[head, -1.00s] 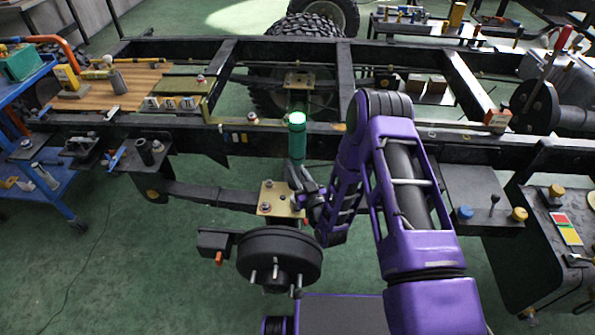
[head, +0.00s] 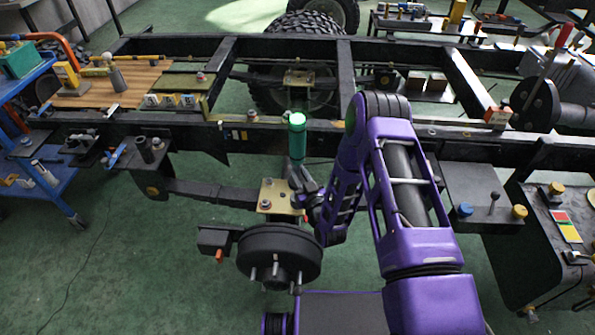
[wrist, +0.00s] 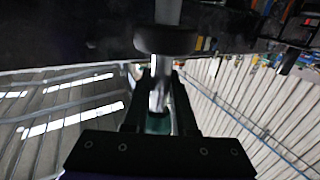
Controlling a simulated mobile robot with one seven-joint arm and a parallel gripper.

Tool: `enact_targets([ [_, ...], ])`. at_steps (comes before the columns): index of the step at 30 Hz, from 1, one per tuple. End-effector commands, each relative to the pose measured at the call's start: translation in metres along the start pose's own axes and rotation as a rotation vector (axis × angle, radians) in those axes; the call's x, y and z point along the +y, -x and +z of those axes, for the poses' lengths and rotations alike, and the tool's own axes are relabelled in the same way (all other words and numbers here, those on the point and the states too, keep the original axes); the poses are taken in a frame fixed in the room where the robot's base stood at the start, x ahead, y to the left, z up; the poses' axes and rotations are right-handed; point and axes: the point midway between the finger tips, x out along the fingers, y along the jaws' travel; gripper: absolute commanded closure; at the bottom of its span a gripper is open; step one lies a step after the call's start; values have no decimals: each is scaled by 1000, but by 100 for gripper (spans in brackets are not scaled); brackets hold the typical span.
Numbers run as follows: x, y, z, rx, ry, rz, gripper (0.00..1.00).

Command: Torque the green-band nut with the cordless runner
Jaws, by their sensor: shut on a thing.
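The cordless runner (head: 297,140) stands upright in the head view, a green cylinder with a bright glowing green top. My gripper (head: 300,181) is at its lower end, just above a tan plate (head: 290,196) with bolts or nuts on it. In the wrist view my gripper (wrist: 161,72) is shut on the runner's grey metal shaft (wrist: 158,95). A dark round disc (wrist: 165,40) sits beyond the fingertips, and some green shows behind the fingers. No green band can be made out on a nut (head: 265,204) on the plate. The runner's working end is hidden.
A black hub drum (head: 279,252) with studs stands just in front of the plate. Black frame rails (head: 400,135) run behind the runner. A blue cart (head: 55,195) is at left, and a dark bench (head: 550,240) with knobs is at right.

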Motion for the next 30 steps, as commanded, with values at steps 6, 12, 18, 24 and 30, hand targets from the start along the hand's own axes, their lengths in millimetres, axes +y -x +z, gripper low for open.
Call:
enact_targets([
  [6, 0, -1, 2, 6, 0, 0, 100],
  [12, 0, -1, 6, 6, 0, 0, 100],
  [18, 0, -1, 7, 6, 1, 0, 100],
  [24, 0, -1, 7, 6, 0, 0, 100],
  [30, 0, -1, 7, 6, 0, 0, 100],
])
